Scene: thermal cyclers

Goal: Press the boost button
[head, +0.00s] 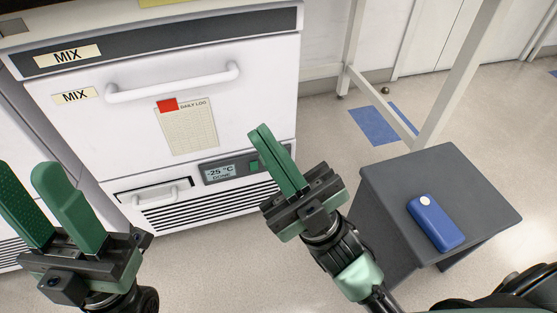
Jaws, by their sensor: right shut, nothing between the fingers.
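A white under-bench freezer (120,131) has a small control panel low on its front. The panel has a display (219,172) reading "-25 °C DONE" and a small green button (254,166) at its right end. No "boost" label is readable. My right gripper (263,131) is shut and empty. Its green fingers point at the freezer front, with the tips just above and right of the green button in the picture; I see no contact. My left gripper (28,170) is open and empty at the lower left, away from the panel.
The freezer has a long handle (175,83), a daily log sheet (190,130) with a red tab, and a small lower handle (155,194). A grey stool (385,185) at right holds a blue case (434,223). A pale frame leg (455,80) stands behind it.

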